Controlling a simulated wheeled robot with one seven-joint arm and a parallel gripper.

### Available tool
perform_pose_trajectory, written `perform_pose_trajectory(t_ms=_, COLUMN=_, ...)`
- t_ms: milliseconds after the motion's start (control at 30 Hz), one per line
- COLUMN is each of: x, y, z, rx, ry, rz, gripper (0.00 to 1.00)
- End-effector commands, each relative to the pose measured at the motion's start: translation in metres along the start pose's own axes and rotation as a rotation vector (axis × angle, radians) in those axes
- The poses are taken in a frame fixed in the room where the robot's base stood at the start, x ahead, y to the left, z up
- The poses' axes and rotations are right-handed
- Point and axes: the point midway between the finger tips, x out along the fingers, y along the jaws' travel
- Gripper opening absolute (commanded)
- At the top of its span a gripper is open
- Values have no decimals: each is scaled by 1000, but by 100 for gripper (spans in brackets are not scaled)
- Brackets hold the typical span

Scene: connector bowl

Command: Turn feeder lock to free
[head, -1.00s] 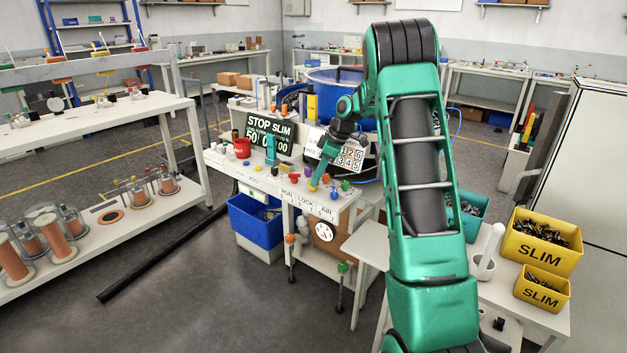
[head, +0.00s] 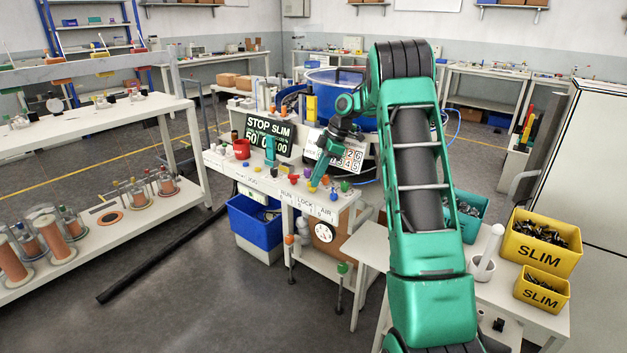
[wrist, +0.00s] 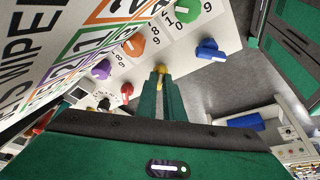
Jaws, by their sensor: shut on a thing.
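The feeder station (head: 262,181) is a white bench with RUN, LOCK and AIR labels along its front edge. My gripper (head: 313,186) reaches down to the knobs above these labels. In the wrist view my gripper (wrist: 161,82) has its green fingers close together on a small yellow knob (wrist: 161,70), mostly hidden between the tips. I cannot read this knob's pointer position or its own label. A blue knob (wrist: 208,51) and a green knob (wrist: 188,11) are to its right; an orange knob (wrist: 134,45) and a purple knob (wrist: 101,70) are to its left.
A display (head: 269,135) reads STOP SLIM. Yellow SLIM bins (head: 541,242) stand at the right. A blue bin (head: 254,221) is below the bench.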

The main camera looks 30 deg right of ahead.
Motion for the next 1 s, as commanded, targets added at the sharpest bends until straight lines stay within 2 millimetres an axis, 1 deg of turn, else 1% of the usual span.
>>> perform_pose_trajectory(t_ms=33, x=1, y=-2, z=-4, rx=-8, ry=4, rz=-5, gripper=0)
perform_pose_trajectory(t_ms=133, x=1, y=-2, z=-4, rx=-8, ry=4, rz=-5, gripper=0)
perform_pose_trajectory(t_ms=167, x=1, y=-2, z=-4, rx=-8, ry=4, rz=-5, gripper=12)
perform_pose_trajectory(t_ms=200, x=1, y=-2, z=-3, rx=-7, ry=3, rz=-5, gripper=22)
perform_pose_trajectory(t_ms=233, x=1, y=-2, z=-3, rx=-6, ry=3, rz=-4, gripper=27)
perform_pose_trajectory(t_ms=500, x=0, y=-1, z=-2, rx=-3, ry=2, rz=-2, gripper=27)
perform_pose_trajectory(t_ms=633, x=-7, y=0, z=-1, rx=-1, ry=1, rz=0, gripper=27)
perform_pose_trajectory(t_ms=767, x=-24, y=0, z=0, rx=-2, ry=1, rz=1, gripper=27)
perform_pose_trajectory(t_ms=1000, x=-71, y=0, z=0, rx=-3, ry=3, rz=0, gripper=27)
